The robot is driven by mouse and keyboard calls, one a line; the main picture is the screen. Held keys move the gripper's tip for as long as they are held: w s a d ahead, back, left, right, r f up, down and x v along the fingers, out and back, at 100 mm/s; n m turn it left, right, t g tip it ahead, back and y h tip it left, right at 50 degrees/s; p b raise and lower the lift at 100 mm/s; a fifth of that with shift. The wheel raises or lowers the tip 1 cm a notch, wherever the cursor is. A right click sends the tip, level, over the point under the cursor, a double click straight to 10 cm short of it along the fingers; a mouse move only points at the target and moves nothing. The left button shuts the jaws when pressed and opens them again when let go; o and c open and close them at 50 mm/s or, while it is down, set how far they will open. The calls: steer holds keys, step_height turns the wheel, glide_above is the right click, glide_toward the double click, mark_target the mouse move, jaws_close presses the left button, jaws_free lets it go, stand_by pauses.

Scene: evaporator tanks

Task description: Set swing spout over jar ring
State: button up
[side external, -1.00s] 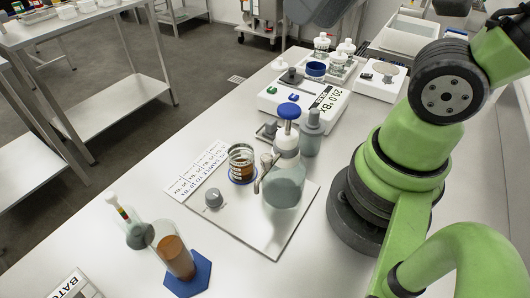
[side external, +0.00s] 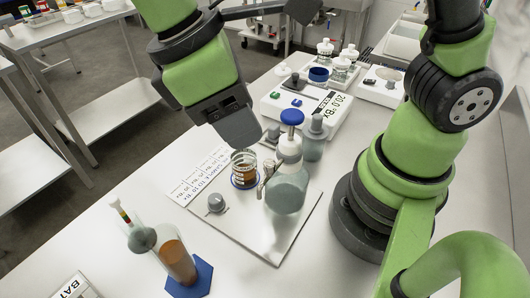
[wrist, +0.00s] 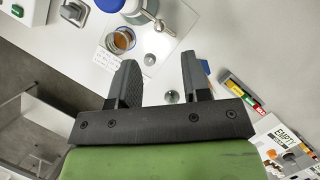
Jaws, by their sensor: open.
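The jar (side external: 243,172) of brown liquid stands on a blue ring (side external: 240,186) on a pale plate; the wrist view also shows the jar (wrist: 121,40). Beside it is a glass vessel (side external: 287,190) with a blue cap (side external: 291,117). The metal swing spout (side external: 264,181) comes off this vessel and points toward the near side, beside the jar rather than over it; it also shows in the wrist view (wrist: 158,22). My gripper (side external: 238,138) hangs above and behind the jar in the side view. In the wrist view its fingers (wrist: 158,65) are apart and empty.
A grey knob (side external: 216,202) sits on the plate. A cylinder of brown liquid (side external: 176,262) on a blue base and a banded-stem hydrometer (side external: 140,235) stand at the near left. A grey bottle (side external: 314,138) and a white 20.0 Bx instrument (side external: 300,105) stand behind the vessel.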

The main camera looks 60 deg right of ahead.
mark_target(269, 163)
steer(key=x, duration=0.8)
jaws_close()
